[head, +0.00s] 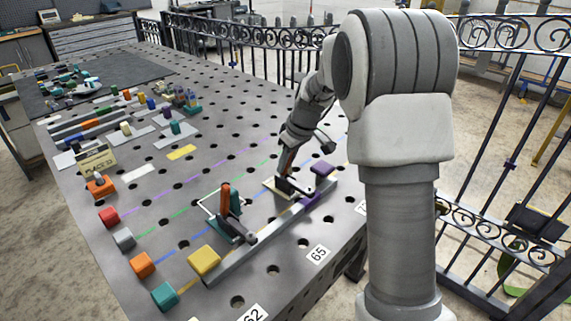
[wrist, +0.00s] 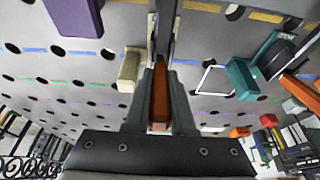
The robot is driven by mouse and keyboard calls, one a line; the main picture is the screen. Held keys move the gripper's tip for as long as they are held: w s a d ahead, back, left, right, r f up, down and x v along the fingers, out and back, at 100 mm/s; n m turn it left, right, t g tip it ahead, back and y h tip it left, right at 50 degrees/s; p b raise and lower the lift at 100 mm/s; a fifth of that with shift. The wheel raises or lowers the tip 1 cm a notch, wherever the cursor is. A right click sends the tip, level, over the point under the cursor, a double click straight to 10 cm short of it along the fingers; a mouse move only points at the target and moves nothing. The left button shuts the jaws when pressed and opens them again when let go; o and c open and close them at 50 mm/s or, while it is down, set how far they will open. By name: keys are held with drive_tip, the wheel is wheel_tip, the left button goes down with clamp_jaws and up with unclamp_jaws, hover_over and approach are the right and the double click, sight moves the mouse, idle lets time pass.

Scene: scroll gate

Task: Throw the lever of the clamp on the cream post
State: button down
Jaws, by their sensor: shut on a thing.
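The clamp with the cream post (wrist: 130,70) stands by the long grey bar (head: 270,230), near its far end. Its orange-brown lever (wrist: 161,88) is between the fingers of my gripper (wrist: 160,105), which is shut on it. In the head view my gripper (head: 288,165) points down at this clamp, and hides most of it. The lever's exact tilt is hard to tell. A second clamp with a teal post (head: 234,222) stands nearer along the same bar, its orange-brown lever upright. It shows at the right of the wrist view (wrist: 243,80).
A purple block (head: 323,168) sits just beyond my gripper, and a yellow block (head: 204,260) at the bar's near end. Several coloured blocks line the table's left side. A metal railing (head: 250,40) runs behind the table. Bare perforated table lies left of the clamps.

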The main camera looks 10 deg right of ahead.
drive_tip(key=c, duration=1)
unclamp_jaws()
drive_tip(key=shift+c, duration=0.2)
drive_tip(key=p+v, duration=0.2)
drive_tip(key=v, duration=1.5)
drive_tip(key=shift+d+r, duration=0.15)
drive_tip(key=shift+r, duration=0.1)
drive_tip(key=shift+s, duration=0.1)
